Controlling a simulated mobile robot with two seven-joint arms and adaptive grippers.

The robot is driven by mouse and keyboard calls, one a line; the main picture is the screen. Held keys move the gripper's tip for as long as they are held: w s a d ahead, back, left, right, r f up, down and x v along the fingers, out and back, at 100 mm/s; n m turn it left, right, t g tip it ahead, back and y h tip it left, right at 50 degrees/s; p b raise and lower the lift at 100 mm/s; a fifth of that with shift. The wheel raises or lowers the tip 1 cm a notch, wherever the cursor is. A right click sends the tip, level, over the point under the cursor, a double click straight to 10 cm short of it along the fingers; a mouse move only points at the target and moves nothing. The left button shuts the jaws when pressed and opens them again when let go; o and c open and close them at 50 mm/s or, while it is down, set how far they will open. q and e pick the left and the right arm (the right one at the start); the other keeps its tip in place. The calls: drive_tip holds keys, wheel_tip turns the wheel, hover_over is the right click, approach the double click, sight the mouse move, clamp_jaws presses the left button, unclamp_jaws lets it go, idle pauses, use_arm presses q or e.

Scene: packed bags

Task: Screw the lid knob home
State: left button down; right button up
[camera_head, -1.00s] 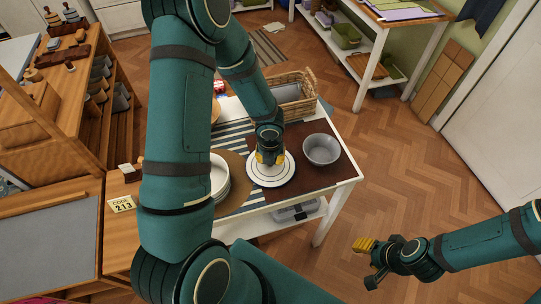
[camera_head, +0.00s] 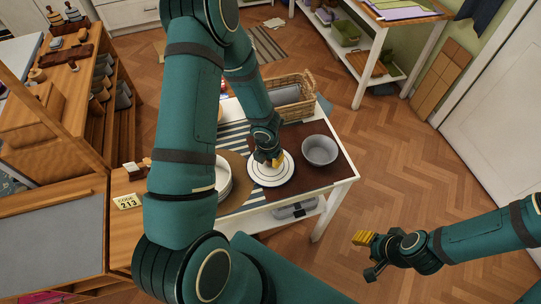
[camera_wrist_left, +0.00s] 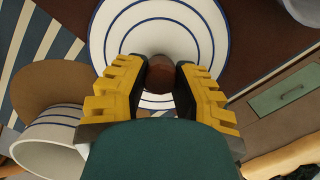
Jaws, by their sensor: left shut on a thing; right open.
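The white lid (camera_head: 284,178) with dark blue rings lies flat on the table in the head view. In the left wrist view the lid (camera_wrist_left: 113,28) fills the top middle, with its round brown knob (camera_wrist_left: 160,76) at the centre. My left gripper (camera_wrist_left: 160,82) is shut on the knob, one yellow-and-black finger on each side. In the head view my left gripper (camera_head: 275,162) comes down onto the lid's middle and hides the knob. How tightly the knob is seated cannot be seen. My right gripper (camera_head: 362,239) is open and empty over the floor, away from the table.
A grey bowl (camera_head: 320,150) stands right of the lid on a dark brown mat (camera_head: 333,172). Stacked white dishes (camera_head: 224,182) stand left, partly behind my arm. A wicker basket (camera_head: 311,100) is at the table's back. Open wooden floor (camera_head: 420,165) lies to the right.

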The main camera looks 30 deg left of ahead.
use_arm(q)
drive_tip(key=shift+r+m+p, duration=0.15)
drive_tip(key=shift+m+p, duration=0.95)
drive_tip(key=shift+m, duration=0.6)
drive_tip(key=c, duration=1)
unclamp_jaws()
drive_tip(key=shift+f, duration=0.2)
drive_tip(key=shift+o, duration=0.2)
